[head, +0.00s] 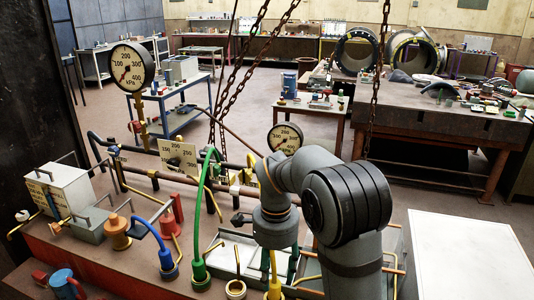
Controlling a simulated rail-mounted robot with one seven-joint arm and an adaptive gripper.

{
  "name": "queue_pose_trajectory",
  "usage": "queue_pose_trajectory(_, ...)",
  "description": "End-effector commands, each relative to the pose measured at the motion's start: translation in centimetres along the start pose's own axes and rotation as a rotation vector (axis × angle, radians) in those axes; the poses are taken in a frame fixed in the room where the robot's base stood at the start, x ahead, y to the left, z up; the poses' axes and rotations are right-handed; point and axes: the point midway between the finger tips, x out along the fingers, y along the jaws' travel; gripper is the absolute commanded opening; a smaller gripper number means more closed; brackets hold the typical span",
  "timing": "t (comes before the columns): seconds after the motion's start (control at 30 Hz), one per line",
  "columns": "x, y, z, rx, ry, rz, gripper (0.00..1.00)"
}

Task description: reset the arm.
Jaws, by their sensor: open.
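My arm rises from the bottom right and bends over the red-brown bench (110,262). My gripper (281,272) hangs down from the grey wrist, above the right part of the bench.
Blue (168,268) and green (200,272) hose fittings stand left of my gripper. Gauges (285,139) and a pipe (180,181) lie behind it. Chains (373,90) hang nearby. A white panel (465,258) is at right. Open floor (250,95) lies beyond.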

Motion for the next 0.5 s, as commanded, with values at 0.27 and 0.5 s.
queue_pose_trajectory(0.27,-1.6,0.3,0.0,-0.001,0.0,0.01,0.47)
queue_pose_trajectory(0.5,3.7,0.2,0.0,-0.001,-0.001,0.009,0.47)
